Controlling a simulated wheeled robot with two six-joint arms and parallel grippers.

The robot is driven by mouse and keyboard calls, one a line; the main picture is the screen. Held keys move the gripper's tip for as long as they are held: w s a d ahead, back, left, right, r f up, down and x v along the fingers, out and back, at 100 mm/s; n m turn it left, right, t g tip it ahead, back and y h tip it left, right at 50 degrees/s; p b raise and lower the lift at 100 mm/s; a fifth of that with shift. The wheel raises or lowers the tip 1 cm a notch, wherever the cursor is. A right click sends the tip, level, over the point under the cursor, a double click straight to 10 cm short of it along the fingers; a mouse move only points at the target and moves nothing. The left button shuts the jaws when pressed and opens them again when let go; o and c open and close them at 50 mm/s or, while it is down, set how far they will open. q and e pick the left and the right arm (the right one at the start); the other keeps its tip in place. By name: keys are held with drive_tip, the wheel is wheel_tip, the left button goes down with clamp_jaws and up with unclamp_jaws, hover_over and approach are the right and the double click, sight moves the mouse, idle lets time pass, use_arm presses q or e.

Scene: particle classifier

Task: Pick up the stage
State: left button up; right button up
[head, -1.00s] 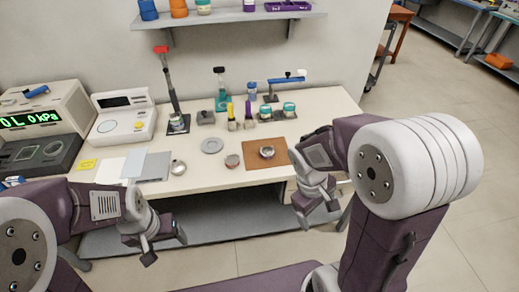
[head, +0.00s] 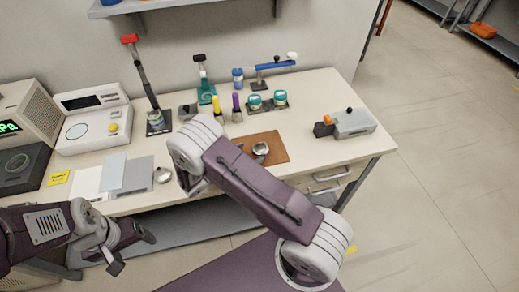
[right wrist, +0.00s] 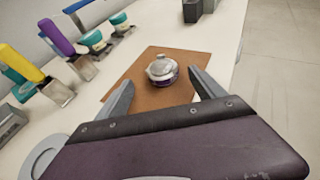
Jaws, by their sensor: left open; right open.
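A round silver-topped piece with a purple lower part, which looks like the stage, sits on a brown mat (head: 277,146). The piece shows in the head view (head: 261,149) and in the right wrist view (right wrist: 162,69). My right gripper (right wrist: 161,80) is open. Its fingers point at the piece from either side of it in the picture; I cannot tell the remaining gap. In the head view my right arm hides most of that gripper and part of the table. My left gripper (head: 131,251) is open and empty in front of the table's left part.
A grey device (head: 353,122) is at the table's right end. A white balance (head: 92,125) is at the left. Table between mat and device is clear.

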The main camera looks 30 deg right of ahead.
sight(259, 149)
drive_tip(key=x, duration=0.6)
drive_tip(key=shift+s+f+p, duration=0.1)
drive_tip(key=shift+s+p, duration=0.05)
drive_tip(key=shift+p, duration=0.15)
drive_tip(key=shift+a, duration=0.15)
drive_tip(key=c, duration=1.6)
drive_tip(key=shift+s, duration=0.1)
drive_tip(key=shift+r, duration=0.2)
drive_tip(key=shift+r, duration=0.6)
wheel_tip(259, 149, up, 3)
drive_tip(key=shift+f, duration=0.1)
drive_tip(key=s+d+r, duration=0.2)
drive_tip(key=s, duration=0.1)
drive_tip(key=s+d+r, duration=0.2)
drive_tip(key=s, duration=0.1)
drive_tip(key=s+d+r, duration=0.2)
drive_tip(key=s, duration=0.1)
drive_tip(key=shift+s+d+r, duration=0.25)
drive_tip(key=shift+s+r, duration=0.1)
drive_tip(key=shift+r, duration=0.05)
